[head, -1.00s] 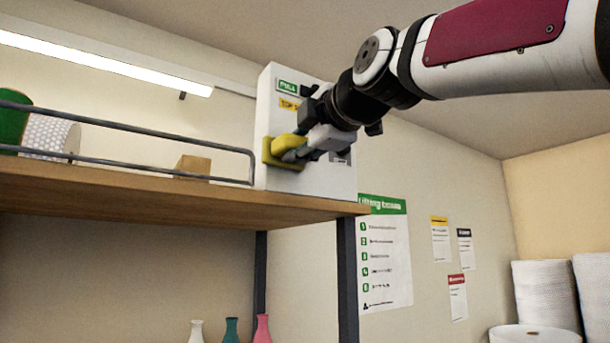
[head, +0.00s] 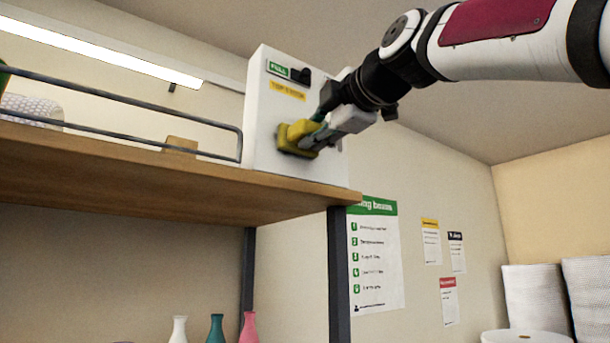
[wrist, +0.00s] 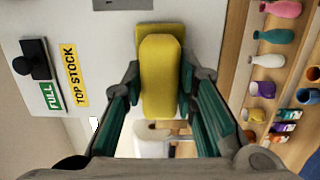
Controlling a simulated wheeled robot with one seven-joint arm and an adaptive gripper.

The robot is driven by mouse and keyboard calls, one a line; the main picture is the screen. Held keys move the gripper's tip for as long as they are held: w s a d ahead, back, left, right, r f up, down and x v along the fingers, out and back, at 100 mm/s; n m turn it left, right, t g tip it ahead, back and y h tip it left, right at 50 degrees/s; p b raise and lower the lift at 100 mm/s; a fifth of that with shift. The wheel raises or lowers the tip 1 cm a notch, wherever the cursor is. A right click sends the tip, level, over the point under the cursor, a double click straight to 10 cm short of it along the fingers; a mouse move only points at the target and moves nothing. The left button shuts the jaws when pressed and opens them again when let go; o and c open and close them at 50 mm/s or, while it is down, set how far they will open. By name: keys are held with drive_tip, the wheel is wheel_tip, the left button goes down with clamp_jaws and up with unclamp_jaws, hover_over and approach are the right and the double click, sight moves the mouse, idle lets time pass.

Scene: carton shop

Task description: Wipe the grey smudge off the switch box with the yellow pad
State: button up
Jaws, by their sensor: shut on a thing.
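The switch box (head: 262,120) is a white upright box at the right end of the shelf. It bears a green FULL label, a yellow TOP STOCK label and a black switch (wrist: 33,60). My gripper (head: 318,138) is shut on the yellow pad (head: 297,138), in front of the box's lower middle. The pad (wrist: 160,75) sits between both fingers in the wrist view. It appears against the box face, but I cannot tell whether it touches.
The wooden shelf (head: 130,170) has a metal rail (head: 120,127) along it. A small tan block (head: 180,145) and a white textured roll stand left of the box. Several vases (wrist: 275,36) and cups are on lower shelving. Posters hang on the wall at right.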

drive_tip(key=shift+w+d+b, duration=0.4)
drive_tip(key=shift+w+d, duration=0.15)
drive_tip(key=shift+d, duration=0.2)
drive_tip(key=shift+f, duration=0.1)
drive_tip(key=s+a+p, duration=0.1)
drive_tip(key=s+a, duration=0.3)
drive_tip(key=a, duration=0.2)
drive_tip(key=shift+s+a, duration=0.15)
drive_tip(key=shift+s, duration=0.1)
idle(0.4)
drive_tip(key=shift+w+d+b+v, duration=0.15)
drive_tip(key=shift+b+v, duration=0.25)
drive_tip(key=shift+v, duration=1.05)
drive_tip(key=shift+w+d+b+v, duration=0.1)
drive_tip(key=shift+d+b+v, duration=0.25)
drive_tip(key=shift+v, duration=1.15)
drive_tip(key=shift+a, duration=0.1)
drive_tip(key=shift+b+v, duration=0.4)
drive_tip(key=shift+v, duration=1.05)
